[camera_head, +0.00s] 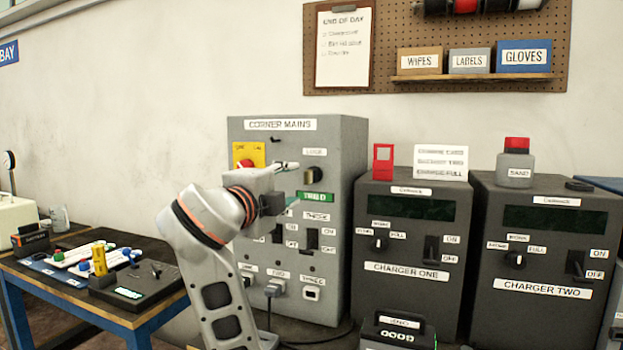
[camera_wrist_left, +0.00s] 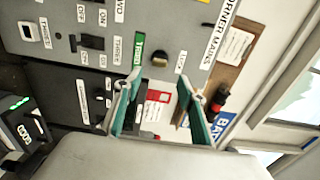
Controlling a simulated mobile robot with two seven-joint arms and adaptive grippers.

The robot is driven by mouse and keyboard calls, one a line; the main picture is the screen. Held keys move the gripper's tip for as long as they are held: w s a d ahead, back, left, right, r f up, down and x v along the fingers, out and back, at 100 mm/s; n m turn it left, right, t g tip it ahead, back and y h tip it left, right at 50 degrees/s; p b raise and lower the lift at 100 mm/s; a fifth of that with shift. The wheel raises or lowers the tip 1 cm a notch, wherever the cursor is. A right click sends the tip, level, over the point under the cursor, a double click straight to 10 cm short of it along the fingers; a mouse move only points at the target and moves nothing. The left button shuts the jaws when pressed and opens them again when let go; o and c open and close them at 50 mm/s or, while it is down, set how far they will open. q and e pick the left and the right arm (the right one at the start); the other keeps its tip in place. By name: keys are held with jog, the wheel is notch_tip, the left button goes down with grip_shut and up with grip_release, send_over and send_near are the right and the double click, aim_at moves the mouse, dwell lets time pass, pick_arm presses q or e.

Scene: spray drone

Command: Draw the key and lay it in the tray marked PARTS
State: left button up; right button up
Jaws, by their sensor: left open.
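The grey CORNER MAINS cabinet (camera_head: 343,150) carries a dark, brass-tinted round lock or key head (camera_head: 315,175) under a small label, above a green label strip. The round piece also shows in the left wrist view (camera_wrist_left: 160,59); I cannot tell the key apart from its lock. My left gripper (camera_head: 292,181) is in front of the cabinet, left of the round piece. In the left wrist view its two fingers (camera_wrist_left: 160,86) are open and empty, pointing toward the cabinet. I cannot make out a tray marked PARTS. My right gripper is out of view.
CHARGER ONE (camera_head: 408,295) and CHARGER TWO (camera_head: 540,318) stand right of the cabinet. A red tag (camera_head: 383,160) stands on CHARGER ONE. A blue-framed table (camera_head: 75,300) at left holds a black block and several small items. A cable runs below the cabinet.

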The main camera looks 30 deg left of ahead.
aim_at(306, 178)
pick_arm(q)
jog(key=shift+w, duration=0.15)
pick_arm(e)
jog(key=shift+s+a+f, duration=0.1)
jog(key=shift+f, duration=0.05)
pick_arm(q)
jog(key=b+x, duration=0.1)
jog(key=x, duration=0.3)
jog(key=b+x, duration=0.1)
jog(key=x, duration=0.2)
jog(key=shift+f+b, duration=0.25)
jog(key=shift+b, duration=0.1)
jog(key=shift+w, duration=0.3)
jog(key=shift+w+a+r, duration=0.25)
jog(key=shift+w, duration=0.35)
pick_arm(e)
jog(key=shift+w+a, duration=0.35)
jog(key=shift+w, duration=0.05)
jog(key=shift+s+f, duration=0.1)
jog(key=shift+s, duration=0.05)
